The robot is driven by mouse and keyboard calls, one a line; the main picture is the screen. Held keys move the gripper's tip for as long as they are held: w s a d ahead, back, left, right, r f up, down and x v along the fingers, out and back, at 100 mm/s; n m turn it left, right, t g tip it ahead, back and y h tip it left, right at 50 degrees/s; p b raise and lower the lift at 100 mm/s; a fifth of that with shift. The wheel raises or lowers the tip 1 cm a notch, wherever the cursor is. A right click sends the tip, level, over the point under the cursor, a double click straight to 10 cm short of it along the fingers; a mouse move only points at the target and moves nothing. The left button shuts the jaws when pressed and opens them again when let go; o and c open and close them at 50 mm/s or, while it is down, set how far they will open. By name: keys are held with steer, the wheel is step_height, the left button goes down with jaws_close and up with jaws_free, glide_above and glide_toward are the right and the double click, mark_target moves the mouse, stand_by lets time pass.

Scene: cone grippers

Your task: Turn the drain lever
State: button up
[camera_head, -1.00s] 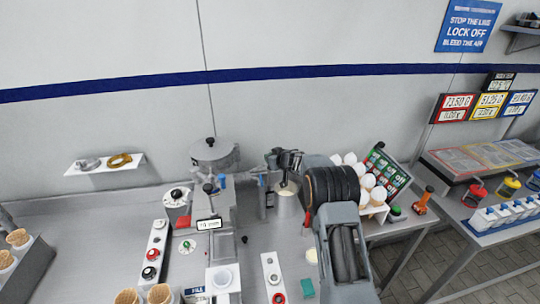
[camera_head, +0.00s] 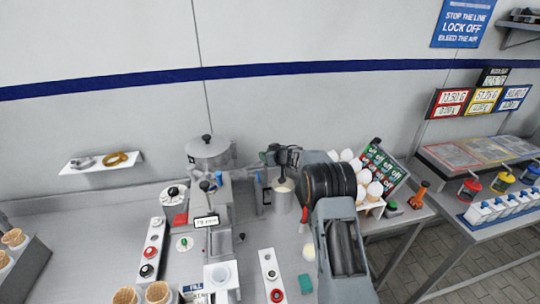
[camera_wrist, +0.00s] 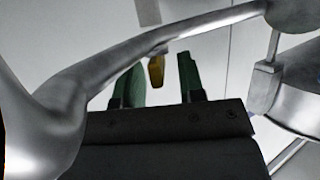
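My gripper (camera_head: 270,156) is above and behind the metal pot (camera_head: 282,195) at the middle of the bench. In the wrist view its two green fingers (camera_wrist: 160,88) are apart. A small yellow-orange piece (camera_wrist: 156,68) shows between their tips; I cannot tell whether it is the drain lever or how far beyond the fingers it lies. No contact with it is visible. A small red handle (camera_head: 304,214) shows beside the pot's right side; I cannot tell whether this is the drain lever. My arm hides part of this area.
A curved silver bar (camera_wrist: 170,40) crosses close in front of the wrist camera, with a metal vessel (camera_wrist: 293,85) at right. Left of the pot stand a dispenser with a lidded tank (camera_head: 207,152) and a button panel (camera_head: 151,250). Egg-shaped white items (camera_head: 374,190) stand right of my arm.

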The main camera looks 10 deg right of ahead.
steer(key=b+v, duration=0.2)
steer(key=v, duration=1.1)
steer(key=shift+s+d+r+b, duration=0.2)
steer(key=shift+s+b, duration=0.1)
steer(key=shift+b, duration=0.05)
steer(key=shift+c, duration=0.4)
